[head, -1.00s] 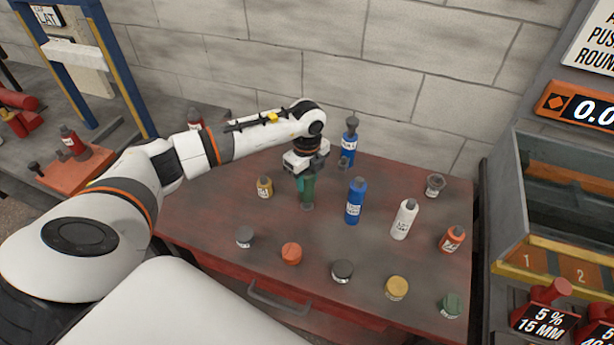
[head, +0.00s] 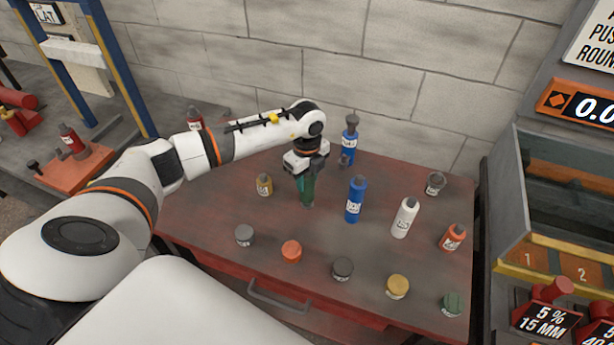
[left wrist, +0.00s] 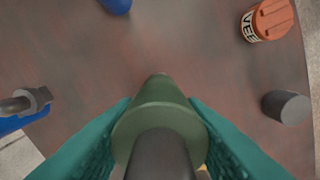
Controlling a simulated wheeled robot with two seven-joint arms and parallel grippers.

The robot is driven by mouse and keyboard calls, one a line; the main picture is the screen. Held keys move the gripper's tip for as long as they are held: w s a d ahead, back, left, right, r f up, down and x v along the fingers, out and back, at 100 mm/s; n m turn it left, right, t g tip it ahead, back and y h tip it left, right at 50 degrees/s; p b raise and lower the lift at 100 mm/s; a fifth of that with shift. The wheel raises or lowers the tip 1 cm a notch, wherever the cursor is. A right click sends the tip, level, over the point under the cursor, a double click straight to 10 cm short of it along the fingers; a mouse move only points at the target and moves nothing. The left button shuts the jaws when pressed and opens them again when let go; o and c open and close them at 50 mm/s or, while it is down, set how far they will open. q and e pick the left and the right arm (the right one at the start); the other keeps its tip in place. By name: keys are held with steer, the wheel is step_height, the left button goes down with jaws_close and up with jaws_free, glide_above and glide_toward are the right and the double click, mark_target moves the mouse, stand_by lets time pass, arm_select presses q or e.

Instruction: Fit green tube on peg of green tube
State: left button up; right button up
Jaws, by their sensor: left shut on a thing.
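The green tube (head: 308,193) stands upright at the middle back of the red-brown table. My left gripper (head: 306,174) is shut on its upper part from above. In the left wrist view, the teal fingers of my left gripper (left wrist: 160,125) press on both sides of the green tube (left wrist: 158,93). A dark grey round post (left wrist: 160,155) shows at the middle of its green ring, on the camera side. I cannot tell whether this post is a peg or part of the tube. The tube's lower end is at or very near the table. My right gripper is not in view.
A blue bottle (head: 355,200) stands close to the right, a small yellow one (head: 264,185) to the left. A taller blue one (head: 349,146) stands behind. White (head: 405,218) and orange (head: 452,238) bottles are farther right. Several low round pieces line the table front.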

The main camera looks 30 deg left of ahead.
arm_select(q)
steer(key=shift+f+b, duration=0.95)
steer(key=shift+f, duration=0.5)
steer(key=o, duration=1.3)
step_height(320, 180, up, 11)
steer(key=shift+f+b, duration=0.15)
steer(key=shift+b, duration=0.9)
steer(key=shift+r, duration=0.7)
